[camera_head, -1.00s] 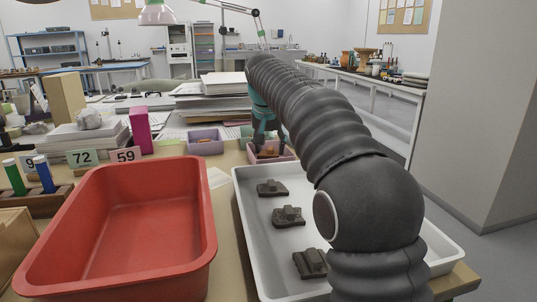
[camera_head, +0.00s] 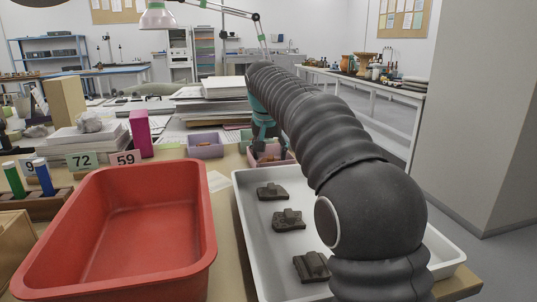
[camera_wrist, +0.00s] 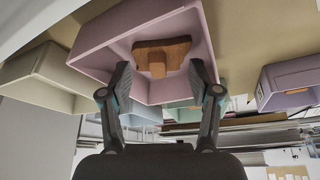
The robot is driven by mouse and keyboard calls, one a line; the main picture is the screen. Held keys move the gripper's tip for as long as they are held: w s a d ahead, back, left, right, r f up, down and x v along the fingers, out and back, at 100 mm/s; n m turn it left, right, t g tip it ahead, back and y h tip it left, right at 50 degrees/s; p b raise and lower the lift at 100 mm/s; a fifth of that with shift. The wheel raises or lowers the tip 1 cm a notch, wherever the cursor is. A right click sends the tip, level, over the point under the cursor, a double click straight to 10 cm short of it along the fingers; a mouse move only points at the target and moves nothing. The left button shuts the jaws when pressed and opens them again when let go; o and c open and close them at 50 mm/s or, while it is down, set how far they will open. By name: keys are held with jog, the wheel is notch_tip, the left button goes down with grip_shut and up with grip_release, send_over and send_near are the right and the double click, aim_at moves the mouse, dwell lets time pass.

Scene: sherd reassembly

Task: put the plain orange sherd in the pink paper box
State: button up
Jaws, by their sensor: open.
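The pink paper box (camera_head: 289,160) stands just beyond the far edge of the white tray, partly hidden by my arm in the head view. In the wrist view the pink box (camera_wrist: 100,40) fills the upper middle. The plain orange sherd (camera_wrist: 176,54) lies inside it, with a raised block on its face. My gripper (camera_wrist: 161,76) is open, its two fingers apart at the near side of the box with the sherd seen between and beyond the tips. Nothing is held. The head view shows my gripper (camera_head: 264,138) over the box.
A lilac box (camera_head: 205,146) with an orange piece stands left of the pink one. A white tray (camera_head: 250,232) with dark sherds lies in front, and a large empty red tub (camera_head: 125,215) to the left. Number cards (camera_head: 81,161) and paper stacks stand behind.

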jog(key=p+v, duration=0.2)
jog(key=v, duration=0.9)
jog(key=shift+r+p, duration=0.25)
jog(key=shift+p, duration=0.05)
jog(key=shift+s+a, duration=0.1)
jog(key=shift+s, duration=0.1)
